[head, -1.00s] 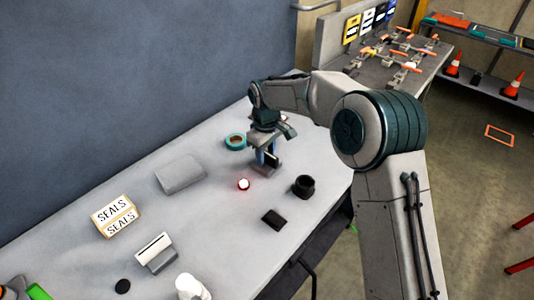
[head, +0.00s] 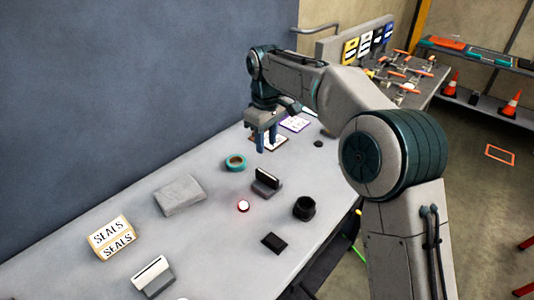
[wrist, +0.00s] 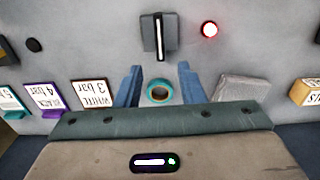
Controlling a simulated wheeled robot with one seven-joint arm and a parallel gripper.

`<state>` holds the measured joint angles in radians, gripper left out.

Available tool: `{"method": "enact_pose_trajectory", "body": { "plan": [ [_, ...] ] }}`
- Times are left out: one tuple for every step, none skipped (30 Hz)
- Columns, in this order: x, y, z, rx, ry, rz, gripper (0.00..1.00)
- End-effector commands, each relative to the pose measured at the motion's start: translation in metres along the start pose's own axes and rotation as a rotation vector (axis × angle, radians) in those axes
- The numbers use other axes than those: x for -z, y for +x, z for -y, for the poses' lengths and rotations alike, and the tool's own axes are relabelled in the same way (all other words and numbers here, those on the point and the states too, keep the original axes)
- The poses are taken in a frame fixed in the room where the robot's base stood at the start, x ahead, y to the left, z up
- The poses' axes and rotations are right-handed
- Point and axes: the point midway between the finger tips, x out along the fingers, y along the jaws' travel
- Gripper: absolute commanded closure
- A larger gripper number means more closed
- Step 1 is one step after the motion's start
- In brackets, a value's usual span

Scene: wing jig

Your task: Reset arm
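My gripper (head: 265,138) is raised above the grey table (head: 215,240), its two blue fingers pointing down and apart with nothing between them. In the wrist view its fingers (wrist: 160,87) also stand wide apart. A teal tape ring (head: 235,162) lies on the table, seen between the fingers in the wrist view (wrist: 158,93).
A lit red-rimmed button (head: 243,206), a black cup (head: 304,208), a dark pad (head: 274,242), a grey folded cloth (head: 180,195) and a SEALS box (head: 112,237) are on the table. Labelled cards (head: 294,123) lie behind the gripper. A blue-grey wall (head: 130,90) rises along the far side.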

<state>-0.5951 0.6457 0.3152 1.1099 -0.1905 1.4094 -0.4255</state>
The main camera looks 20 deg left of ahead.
Motion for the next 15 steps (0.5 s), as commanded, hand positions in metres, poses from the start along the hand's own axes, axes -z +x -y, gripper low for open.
{"method": "enact_pose_trajectory", "body": {
  "plan": [
    [0.0003,-0.0044,0.0001,0.000,0.000,-0.001,0.65],
    [0.0002,-0.0058,0.0003,0.000,0.000,0.000,0.65],
    [0.0000,-0.0073,0.0004,0.000,0.000,0.000,0.65],
    [0.0000,-0.0080,0.0005,0.000,-0.001,0.000,0.65],
    [0.0000,-0.0084,0.0005,0.001,-0.001,0.000,0.65],
    [0.0000,-0.0087,0.0005,0.001,-0.001,0.000,0.65],
    [0.0000,-0.0087,0.0005,0.001,-0.001,0.000,0.65],
    [0.0000,-0.0087,0.0005,0.001,-0.001,0.000,0.65],
    [0.0000,-0.0086,0.0005,0.001,-0.001,0.000,0.65],
    [0.0000,-0.0086,0.0005,0.001,-0.001,0.000,0.65],
    [0.0000,-0.0086,0.0005,0.001,-0.001,0.000,0.65],
    [0.0000,-0.0085,0.0004,0.001,-0.001,0.000,0.65],
    [0.0000,-0.0085,0.0004,0.001,-0.001,0.000,0.65],
    [0.0000,-0.0084,0.0004,0.001,-0.001,0.000,0.65],
    [0.0000,-0.0084,0.0004,0.001,0.000,0.000,0.65]
  ]
}}
